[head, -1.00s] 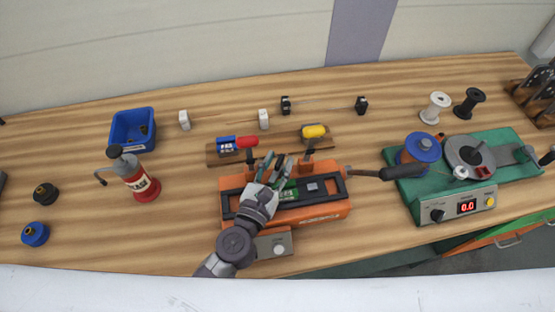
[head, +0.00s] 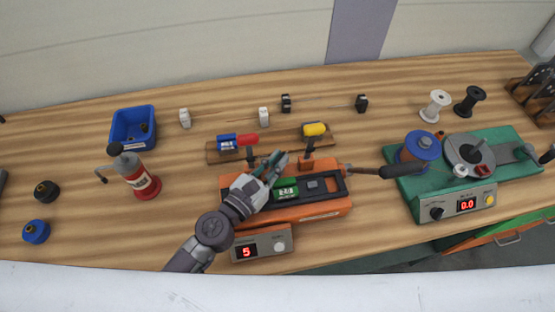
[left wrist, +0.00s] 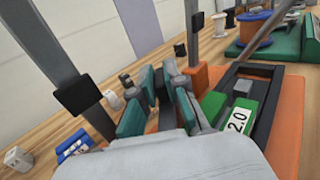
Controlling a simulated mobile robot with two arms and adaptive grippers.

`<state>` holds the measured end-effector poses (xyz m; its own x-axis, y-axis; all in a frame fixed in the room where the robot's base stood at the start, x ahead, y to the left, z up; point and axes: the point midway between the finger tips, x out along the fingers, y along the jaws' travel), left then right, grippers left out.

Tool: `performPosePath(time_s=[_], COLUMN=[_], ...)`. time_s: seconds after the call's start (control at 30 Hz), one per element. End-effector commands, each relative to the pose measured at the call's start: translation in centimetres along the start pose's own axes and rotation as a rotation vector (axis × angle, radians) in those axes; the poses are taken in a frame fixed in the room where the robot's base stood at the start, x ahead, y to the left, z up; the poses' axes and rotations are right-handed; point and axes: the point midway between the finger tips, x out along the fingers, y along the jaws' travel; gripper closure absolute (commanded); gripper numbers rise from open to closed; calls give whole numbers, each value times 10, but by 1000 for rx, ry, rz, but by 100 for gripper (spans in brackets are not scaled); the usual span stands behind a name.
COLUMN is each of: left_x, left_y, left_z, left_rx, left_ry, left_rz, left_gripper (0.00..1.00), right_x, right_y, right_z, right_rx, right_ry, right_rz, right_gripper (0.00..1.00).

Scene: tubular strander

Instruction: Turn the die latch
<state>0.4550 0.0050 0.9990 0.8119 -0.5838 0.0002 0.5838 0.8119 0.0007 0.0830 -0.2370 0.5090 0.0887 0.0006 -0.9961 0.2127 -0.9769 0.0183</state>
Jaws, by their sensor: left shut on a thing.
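The orange die unit (head: 318,207) stands at mid-bench, with a green die block (head: 284,190) marked 2.0 in its black frame; the block also shows in the left wrist view (left wrist: 237,120). My left gripper (head: 275,166) comes in low over the unit's back left, beside the green block. Its teal-padded fingers (left wrist: 165,105) are closed on a small part, taken as the die latch, which they hide. The gripper sits between the red-handled lever (head: 248,141) and the yellow-handled lever (head: 314,130). My right gripper is out of view.
A rod with a dark handle (head: 400,171) sticks out right of the unit, towards the green winder (head: 460,190). A control box (head: 262,245) reading 5 stands in front. Bare bench lies between bottle and unit.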

Motion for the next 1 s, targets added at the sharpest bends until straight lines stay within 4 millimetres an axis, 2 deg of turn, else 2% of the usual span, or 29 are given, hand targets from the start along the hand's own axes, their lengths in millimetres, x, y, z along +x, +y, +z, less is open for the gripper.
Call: performPosePath(time_s=[0.2, 0.5, 0.53, 0.67, 1.0], left_x=[0, 0, 0, 0, 0], left_y=[2, 2, 2, 2, 3], left_z=[-1, -1, -1, -1, 0], left_rx=[1, -1, -1, -1, 0], left_ry=[1, 2, 2, 1, 0], left_rz=[-132, -139, -139, -138, -135], left_gripper=[100, 100, 83, 62, 62], right_x=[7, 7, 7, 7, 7], right_y=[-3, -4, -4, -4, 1], right_z=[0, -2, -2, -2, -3], right_rx=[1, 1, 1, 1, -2], right_ry=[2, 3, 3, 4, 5], right_rz=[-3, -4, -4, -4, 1], right_gripper=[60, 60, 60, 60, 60])
